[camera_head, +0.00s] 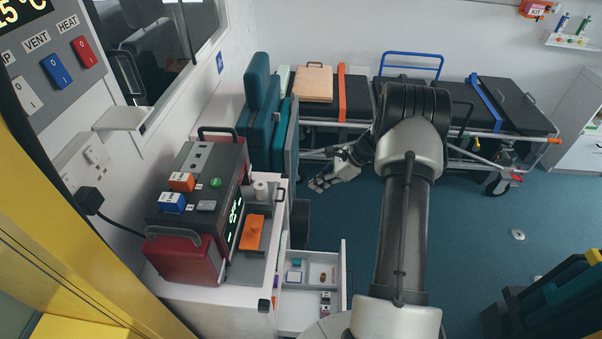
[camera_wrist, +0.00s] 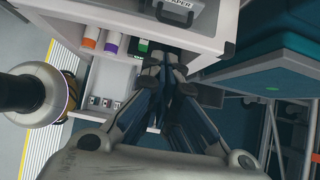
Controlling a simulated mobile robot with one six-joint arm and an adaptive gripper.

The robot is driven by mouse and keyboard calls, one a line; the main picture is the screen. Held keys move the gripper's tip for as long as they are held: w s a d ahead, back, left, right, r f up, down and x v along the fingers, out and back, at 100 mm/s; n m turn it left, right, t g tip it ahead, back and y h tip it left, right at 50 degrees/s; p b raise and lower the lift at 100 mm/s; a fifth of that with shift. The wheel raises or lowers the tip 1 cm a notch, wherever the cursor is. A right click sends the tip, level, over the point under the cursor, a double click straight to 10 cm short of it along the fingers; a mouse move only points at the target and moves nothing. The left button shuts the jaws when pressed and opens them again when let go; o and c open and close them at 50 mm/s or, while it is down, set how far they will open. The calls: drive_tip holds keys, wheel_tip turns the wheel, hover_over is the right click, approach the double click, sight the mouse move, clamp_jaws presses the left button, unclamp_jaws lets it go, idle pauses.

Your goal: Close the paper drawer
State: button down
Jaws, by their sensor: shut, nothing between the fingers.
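A grey part marked "PAPER" (camera_wrist: 180,8) shows at the top edge of the wrist view, cut off by the frame, above the white cabinet top. I cannot tell how far it is open. A white drawer (camera_head: 343,273) stands pulled out of the cabinet in the head view, with small items inside; no paper label shows on it. My gripper (camera_head: 318,185) is shut and empty, beyond the cabinet's far end in the head view. In the wrist view my gripper (camera_wrist: 163,60) has its fingertips together near the cabinet edge; contact cannot be told.
A dark device with a red side (camera_head: 188,258) stands on the white cabinet (camera_head: 225,295). A stretcher (camera_head: 450,105) lies along the back wall and a teal seat (camera_head: 258,115) is beside the cabinet.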

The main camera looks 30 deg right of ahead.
sight(268, 197)
drive_tip(key=w+a+r+b+x, duration=0.1)
drive_tip(key=x, duration=0.8)
drive_tip(key=shift+a, duration=0.25)
drive_tip(key=shift+w, duration=0.1)
drive_tip(key=w+a, duration=0.2)
drive_tip(key=w+a+b, duration=0.1)
drive_tip(key=a, duration=0.2)
drive_tip(key=w+a, duration=0.2)
drive_tip(key=shift+w+a+f+b, duration=0.1)
drive_tip(key=shift+w+a+b, duration=0.2)
drive_tip(key=shift+w+a, duration=0.1)
drive_tip(key=shift+s+d, duration=0.1)
